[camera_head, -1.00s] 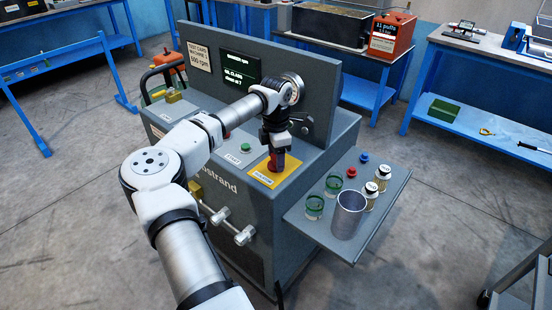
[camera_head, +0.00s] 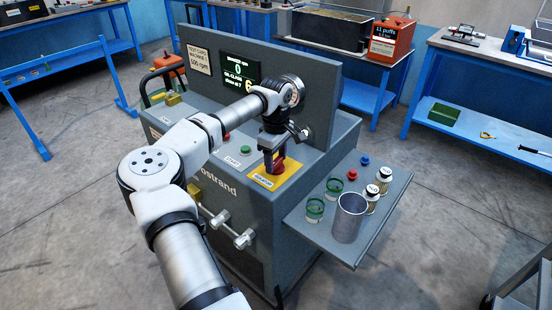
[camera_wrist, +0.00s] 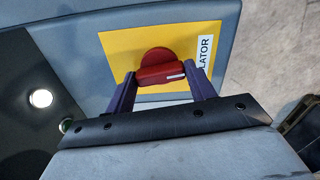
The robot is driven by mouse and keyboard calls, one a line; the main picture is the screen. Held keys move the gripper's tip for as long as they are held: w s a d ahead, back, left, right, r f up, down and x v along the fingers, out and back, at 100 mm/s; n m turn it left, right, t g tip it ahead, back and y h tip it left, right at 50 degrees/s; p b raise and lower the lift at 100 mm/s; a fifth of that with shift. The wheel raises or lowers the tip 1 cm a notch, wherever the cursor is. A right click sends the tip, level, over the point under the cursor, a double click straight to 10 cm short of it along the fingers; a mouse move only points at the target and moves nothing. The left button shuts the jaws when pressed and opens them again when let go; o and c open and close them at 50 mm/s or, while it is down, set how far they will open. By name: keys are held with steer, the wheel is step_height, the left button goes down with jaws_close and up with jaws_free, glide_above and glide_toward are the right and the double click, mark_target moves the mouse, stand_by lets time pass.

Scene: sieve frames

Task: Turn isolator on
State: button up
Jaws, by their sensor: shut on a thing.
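The isolator is a red rotary knob (camera_wrist: 160,67) with a white pointer line, on a yellow plate (camera_wrist: 118,52) marked ISOLATOR, on top of the grey machine. In the wrist view the pointer line lies toward the label at right. My gripper (camera_wrist: 163,88) has a purple finger at each end of the knob's handle and is shut on it. In the head view my gripper (camera_head: 273,160) comes down from above onto the red knob (camera_head: 281,166), partly hiding it and the yellow plate (camera_head: 262,180). The machine's screen (camera_head: 239,71) is lit and shows large digits.
A green button (camera_head: 245,149) and a red button (camera_head: 227,136) sit on the machine top left of the isolator. The side shelf (camera_head: 318,240) holds a metal cup (camera_head: 349,217), green-rimmed jars and small parts.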

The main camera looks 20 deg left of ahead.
mark_target(276, 161)
steer(key=shift+m, duration=0.7)
steer(key=o, duration=1)
step_height(276, 161, up, 14)
steer(key=shift+f+b, duration=0.1)
steer(key=shift+b, duration=1.05)
